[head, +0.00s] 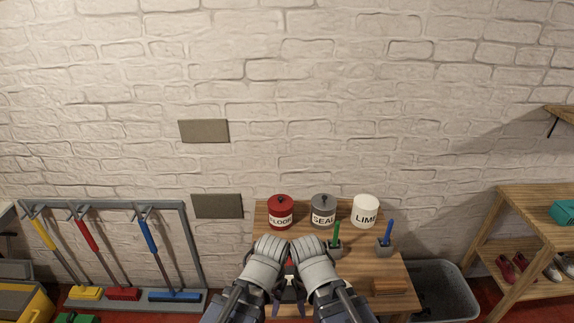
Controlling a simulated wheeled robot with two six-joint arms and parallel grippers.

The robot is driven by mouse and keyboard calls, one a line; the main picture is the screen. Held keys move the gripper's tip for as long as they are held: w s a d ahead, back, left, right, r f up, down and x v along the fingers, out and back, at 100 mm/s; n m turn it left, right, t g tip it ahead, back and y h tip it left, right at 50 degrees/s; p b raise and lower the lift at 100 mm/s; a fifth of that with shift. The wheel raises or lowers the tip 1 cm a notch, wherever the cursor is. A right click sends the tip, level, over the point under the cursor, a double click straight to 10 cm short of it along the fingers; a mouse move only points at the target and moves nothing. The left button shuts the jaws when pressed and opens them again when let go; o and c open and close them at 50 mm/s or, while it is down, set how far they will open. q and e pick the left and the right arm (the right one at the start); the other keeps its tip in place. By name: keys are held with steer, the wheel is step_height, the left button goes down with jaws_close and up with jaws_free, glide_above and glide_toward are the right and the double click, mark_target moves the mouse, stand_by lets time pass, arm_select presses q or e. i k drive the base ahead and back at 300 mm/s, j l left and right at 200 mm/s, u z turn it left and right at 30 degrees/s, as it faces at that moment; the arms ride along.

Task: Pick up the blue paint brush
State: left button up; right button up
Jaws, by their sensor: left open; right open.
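The blue paint brush (388,231) stands handle up, slightly tilted, in a small grey holder (384,247) at the right side of the wooden table (365,268). Its lower end is hidden in the holder. My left gripper (279,293) and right gripper (300,293) are close together at the bottom middle, in front of the table and partly hidden by my own wrists. Both are open and apart from the brush, which is to their right. I see nothing held in them.
A green brush (337,232) stands in another holder left of the blue one. Red (280,212), grey (323,211) and white (366,211) cans line the table's back. A wooden block (390,286) lies front right. A grey bin (446,288) stands right of the table.

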mark_target(385, 243)
steer(key=i+l, duration=0.35)
steer(key=l, duration=0.3)
steer(key=i+l, duration=0.2)
steer(key=l, duration=0.1)
